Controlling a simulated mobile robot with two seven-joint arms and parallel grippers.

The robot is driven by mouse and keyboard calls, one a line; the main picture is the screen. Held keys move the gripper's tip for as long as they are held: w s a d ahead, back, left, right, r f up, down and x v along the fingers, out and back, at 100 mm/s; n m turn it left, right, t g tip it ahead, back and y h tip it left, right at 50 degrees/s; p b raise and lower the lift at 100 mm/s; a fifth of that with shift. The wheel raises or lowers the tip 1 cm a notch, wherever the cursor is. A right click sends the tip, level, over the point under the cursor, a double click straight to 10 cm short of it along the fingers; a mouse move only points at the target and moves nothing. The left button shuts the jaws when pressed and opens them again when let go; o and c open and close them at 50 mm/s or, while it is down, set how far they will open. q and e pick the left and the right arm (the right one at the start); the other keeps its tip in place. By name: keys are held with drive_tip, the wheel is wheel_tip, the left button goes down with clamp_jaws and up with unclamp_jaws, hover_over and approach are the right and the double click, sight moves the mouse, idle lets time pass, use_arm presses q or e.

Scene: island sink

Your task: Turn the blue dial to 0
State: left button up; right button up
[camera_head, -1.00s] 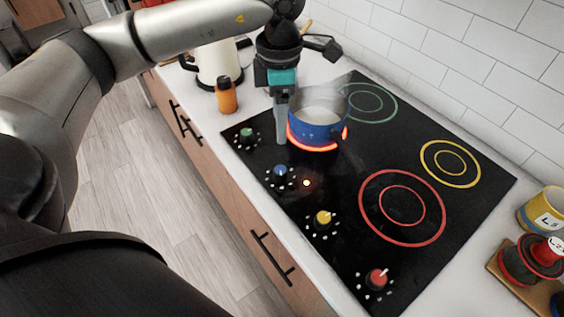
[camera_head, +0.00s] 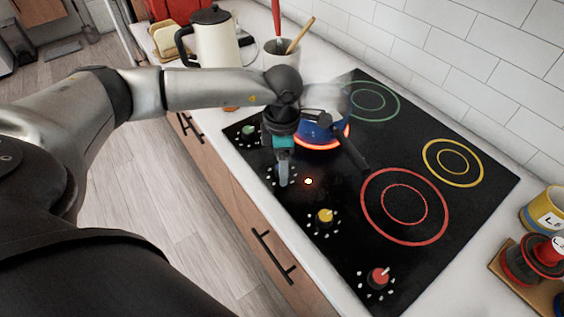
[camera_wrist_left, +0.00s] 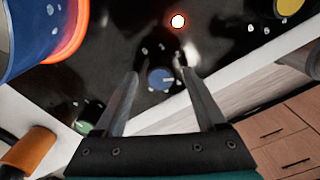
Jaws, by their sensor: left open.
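The blue dial (camera_wrist_left: 160,79) shows in the left wrist view on the black cooktop (camera_head: 330,235), ringed by white dots, with a pale pointer mark on it. My left gripper (camera_wrist_left: 158,82) is open, with its two fingers on either side of the dial in that view. I cannot tell whether they touch it. In the head view my left gripper (camera_head: 283,182) hangs over the dial and hides it. A lit indicator (camera_head: 308,181) is beside the dial. A blue pot (camera_head: 318,133) stands on a glowing orange-red burner, partly hidden by my arm. My right gripper is not in view.
Yellow (camera_head: 325,216), red (camera_head: 378,276) and green (camera_head: 249,130) dials line the cooktop's front edge. A kettle (camera_head: 213,42) and utensil crock (camera_head: 285,57) stand behind my left arm. A spice rack (camera_head: 528,268) is at the right. The red and yellow burner rings are clear.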

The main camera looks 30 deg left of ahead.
use_arm(q)
clamp_jaws()
idle(0.5)
